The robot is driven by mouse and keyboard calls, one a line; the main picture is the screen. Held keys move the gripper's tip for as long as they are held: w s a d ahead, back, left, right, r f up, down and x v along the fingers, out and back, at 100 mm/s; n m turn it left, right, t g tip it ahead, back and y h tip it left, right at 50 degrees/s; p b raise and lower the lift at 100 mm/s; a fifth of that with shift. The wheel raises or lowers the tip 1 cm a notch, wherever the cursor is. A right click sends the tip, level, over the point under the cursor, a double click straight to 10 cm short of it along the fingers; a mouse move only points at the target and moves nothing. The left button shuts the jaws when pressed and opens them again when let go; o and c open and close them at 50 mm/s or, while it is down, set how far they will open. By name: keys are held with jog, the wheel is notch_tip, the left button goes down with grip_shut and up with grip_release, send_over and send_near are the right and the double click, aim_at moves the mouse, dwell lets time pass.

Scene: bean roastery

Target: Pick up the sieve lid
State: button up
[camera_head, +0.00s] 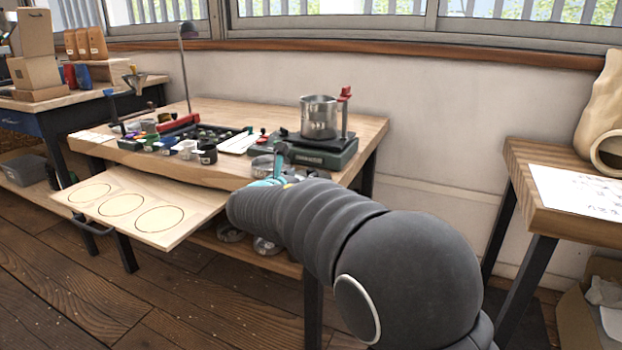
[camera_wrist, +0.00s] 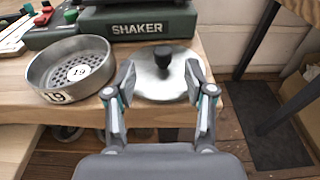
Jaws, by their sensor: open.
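The sieve lid (camera_wrist: 150,84) is a round pale metal disc with a black knob (camera_wrist: 163,57). It lies near the front edge of the wooden table, in the middle of the wrist view. My gripper (camera_wrist: 160,82) is open, with one finger on each side of the lid's near part; I cannot tell whether either finger touches it. In the head view my arm hides the lid and most of my gripper. A round metal sieve (camera_wrist: 70,68) marked 19 sits on the table just left of the lid.
The green shaker base (camera_wrist: 125,22) stands right behind the lid, carrying a metal pot (camera_head: 319,117) in the head view. A pull-out board (camera_head: 140,207) with circles juts out at front left. Tools and jars crowd the table's left.

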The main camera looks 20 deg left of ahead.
aim_at(309, 171)
jog(key=shift+w+d+f+p, duration=0.1)
jog(key=shift+w+d+p, duration=0.05)
jog(key=shift+w, duration=0.75)
jog(key=shift+w+d+f+p, duration=0.1)
jog(key=shift+w, duration=0.8)
jog(key=shift+w+d+f+p, duration=0.1)
jog(key=shift+w+d+p, duration=0.05)
jog(key=shift+w, duration=0.75)
grip_shut()
